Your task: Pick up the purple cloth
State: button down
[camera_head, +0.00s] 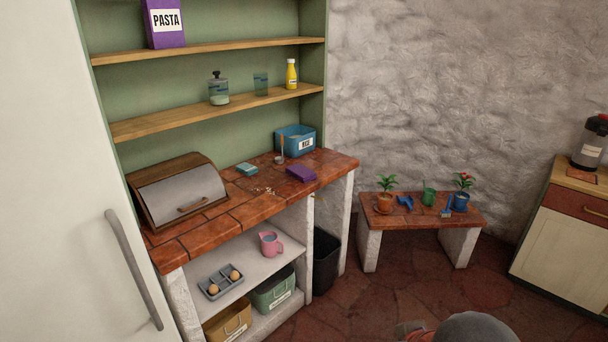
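The purple cloth (301,173) looks like a small folded block. It lies flat on the red tiled counter (205,233), near its front edge and right of the middle. A rounded grey and reddish-brown shape at the bottom edge of the head view may be part of my own arm, but I cannot be sure. My gripper cannot be made out in this view. Nothing touches or covers the cloth from above.
A teal folded item (247,169), keys (264,191) and a blue bin (295,140) share the counter. A bread box (178,191) stands at its left. Wooden shelves (205,114) hang above. A low bench (420,212) with plants stands right. The floor (370,305) before the counter looks clear.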

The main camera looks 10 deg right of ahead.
aim_at(301, 173)
jog(key=u, duration=0.2)
jog(key=i+l+u, duration=0.8)
jog(key=i, duration=0.15)
jog(key=i+l, duration=0.4)
jog(key=i+l+u, duration=0.1)
jog(key=i+l, duration=0.25)
jog(key=l, duration=0.2)
jog(key=i+l, duration=0.35)
jog(key=l, duration=0.15)
jog(key=i+l+u, duration=0.1)
jog(key=i+l, duration=0.3)
jog(key=l, duration=0.1)
